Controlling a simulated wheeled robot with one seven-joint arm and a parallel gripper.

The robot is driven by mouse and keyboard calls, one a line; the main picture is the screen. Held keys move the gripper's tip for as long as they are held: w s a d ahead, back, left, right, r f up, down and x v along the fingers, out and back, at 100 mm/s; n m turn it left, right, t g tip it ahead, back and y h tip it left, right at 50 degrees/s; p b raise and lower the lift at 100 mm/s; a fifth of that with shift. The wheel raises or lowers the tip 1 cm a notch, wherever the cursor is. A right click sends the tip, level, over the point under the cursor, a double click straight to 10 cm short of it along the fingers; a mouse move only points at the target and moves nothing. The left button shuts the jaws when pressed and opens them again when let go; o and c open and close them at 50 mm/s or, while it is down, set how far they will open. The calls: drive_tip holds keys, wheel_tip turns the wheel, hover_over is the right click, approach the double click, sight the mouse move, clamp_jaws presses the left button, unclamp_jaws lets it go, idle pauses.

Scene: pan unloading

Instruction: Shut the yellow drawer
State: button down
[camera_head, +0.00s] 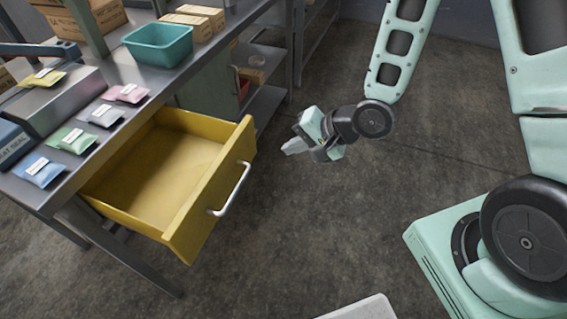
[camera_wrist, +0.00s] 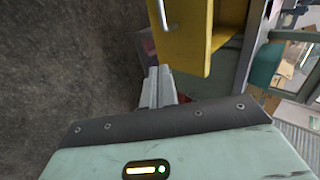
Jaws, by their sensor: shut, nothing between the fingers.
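The yellow drawer (camera_head: 180,165) is pulled out from under the grey metal table and looks empty inside. Its front panel carries a pale bar handle (camera_head: 231,190). My gripper (camera_head: 290,147) is in the air to the right of the drawer front, apart from it, with its fingers shut and pointing left. In the wrist view the shut fingertips (camera_wrist: 160,72) lie below the yellow drawer front (camera_wrist: 206,30) in the picture, and the handle (camera_wrist: 166,14) shows at the top. Nothing is between the fingers.
The table (camera_head: 115,75) holds several coloured packets, a grey sealer (camera_head: 60,98), a teal bin (camera_head: 158,43) and cardboard boxes (camera_head: 195,22). A metal shelf (camera_head: 265,100) stands beyond the drawer. The concrete floor (camera_head: 300,220) in front of the drawer is clear.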

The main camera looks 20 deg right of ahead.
drive_tip(key=b, duration=0.7)
approach(243, 158)
drive_tip(key=x, duration=0.5)
drive_tip(key=shift+d+f, duration=0.1)
drive_tip(key=shift+f, duration=0.25)
drive_tip(key=shift+w+a+m, duration=0.2)
drive_tip(key=shift+a+m, duration=0.05)
drive_tip(key=shift+m, duration=0.05)
